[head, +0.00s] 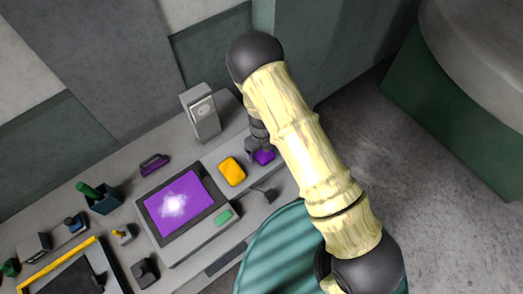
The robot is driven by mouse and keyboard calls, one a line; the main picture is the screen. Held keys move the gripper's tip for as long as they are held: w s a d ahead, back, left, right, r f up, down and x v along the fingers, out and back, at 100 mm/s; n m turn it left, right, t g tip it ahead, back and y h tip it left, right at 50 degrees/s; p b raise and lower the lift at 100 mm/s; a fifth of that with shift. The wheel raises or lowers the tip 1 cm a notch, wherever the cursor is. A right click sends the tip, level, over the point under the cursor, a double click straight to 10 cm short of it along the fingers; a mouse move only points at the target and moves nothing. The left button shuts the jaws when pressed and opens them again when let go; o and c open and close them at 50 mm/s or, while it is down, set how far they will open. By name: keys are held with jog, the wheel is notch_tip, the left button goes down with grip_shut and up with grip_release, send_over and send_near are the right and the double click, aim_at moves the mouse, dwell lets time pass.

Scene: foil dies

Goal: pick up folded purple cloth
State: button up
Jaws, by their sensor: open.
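A small folded purple cloth (265,157) lies on the grey bench top, partly hidden by my gripper and arm. My gripper (257,149) is open and points down right at the cloth, at its upper left side in the head view. The fingertips are small and dark here, so I cannot tell whether they touch the cloth or stand just above it.
A yellow-orange block (232,171) lies just left of the cloth. A grey upright device (201,112) stands behind. A teal round seat (280,250) stands in front.

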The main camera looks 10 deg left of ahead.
jog(key=c, duration=1.1)
jog(key=shift+r, duration=0.1)
notch_tip(320, 180, up, 10)
jog(key=shift+f+b, duration=0.1)
jog(key=shift+b, duration=0.95)
